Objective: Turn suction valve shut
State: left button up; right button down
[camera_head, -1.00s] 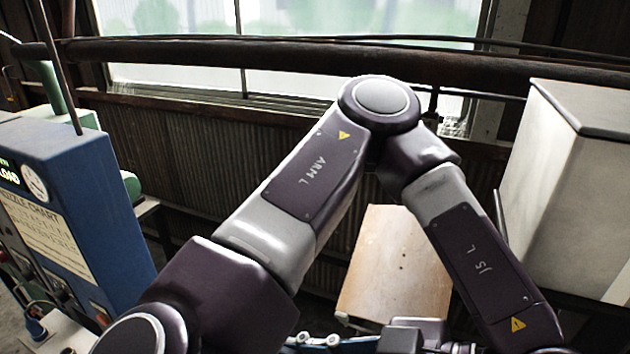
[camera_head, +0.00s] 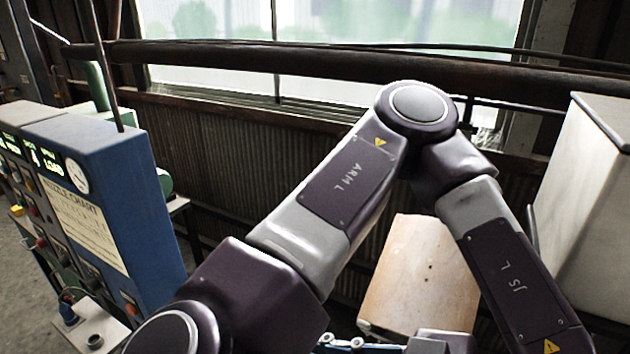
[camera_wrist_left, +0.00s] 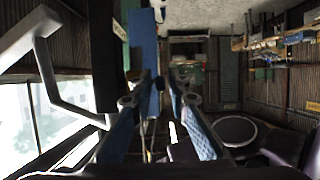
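I cannot make out a suction valve for certain in either view. My left arm crosses the middle of the head view, bent at a high elbow. Its gripper (camera_wrist_left: 165,88) shows in the left wrist view as two fingers with blue ribbed pads. The fingers stand apart with a gap between them, and I see nothing held. Only small parts near the gripper show at the bottom edge of the head view. My right gripper is in neither view.
A blue control cabinet (camera_head: 140,205) with a gauge, chart and knobs stands at the left. A tan board (camera_head: 420,275) lies behind my forearm. A pale box (camera_head: 590,190) stands at the right.

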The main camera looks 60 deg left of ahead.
pick_arm(q)
jog(key=shift+r, duration=4.75)
